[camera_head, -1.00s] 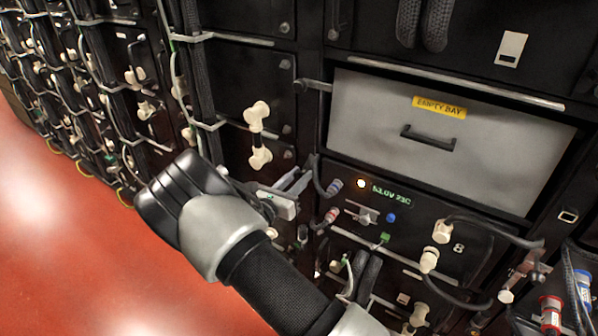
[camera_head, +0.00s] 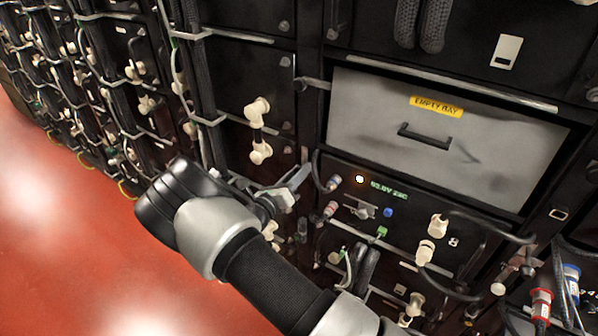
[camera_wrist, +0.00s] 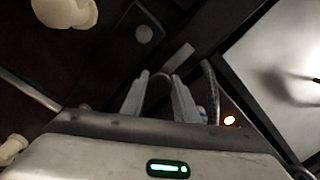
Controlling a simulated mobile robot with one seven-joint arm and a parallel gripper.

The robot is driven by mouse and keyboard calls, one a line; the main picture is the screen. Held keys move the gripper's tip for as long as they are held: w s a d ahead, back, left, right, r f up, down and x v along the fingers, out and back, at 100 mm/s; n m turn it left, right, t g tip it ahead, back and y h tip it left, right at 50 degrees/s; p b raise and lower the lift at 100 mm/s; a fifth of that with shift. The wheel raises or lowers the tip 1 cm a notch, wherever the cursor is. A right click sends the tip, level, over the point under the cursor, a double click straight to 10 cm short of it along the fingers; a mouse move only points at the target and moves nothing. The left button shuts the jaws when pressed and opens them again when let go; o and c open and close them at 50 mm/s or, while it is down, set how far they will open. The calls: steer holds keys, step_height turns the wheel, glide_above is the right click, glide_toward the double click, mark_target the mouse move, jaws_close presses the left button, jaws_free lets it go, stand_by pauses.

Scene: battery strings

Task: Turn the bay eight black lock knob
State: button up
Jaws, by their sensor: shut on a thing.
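Bay eight (camera_head: 440,205) is the black unit below the grey empty-bay panel, with a lit readout and a white figure 8 on its front. My gripper (camera_head: 300,178) is at the left edge of this unit, by the upright post. In the wrist view its two pale fingers (camera_wrist: 161,80) stand close together, with a dark rounded piece between them. I take this piece to be the black lock knob (camera_wrist: 158,87). The gripper is shut on it. In the head view the fingers hide the knob, and its turn angle cannot be read.
The grey empty-bay panel (camera_head: 440,140) is above right. Cream connectors (camera_head: 257,130) on the neighbouring unit stand left of my gripper. Cables and connectors (camera_head: 437,226) cross bay eight's front. Red floor (camera_head: 70,230) is open at the left.

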steer(key=shift+w+a+r, duration=0.1)
steer(key=shift+a+r, duration=0.05)
steer(key=o, duration=1)
steer(key=shift+o, duration=0.2)
steer(key=v, duration=1.7)
steer(key=shift+s+p, duration=0.25)
steer(key=shift+p, duration=0.05)
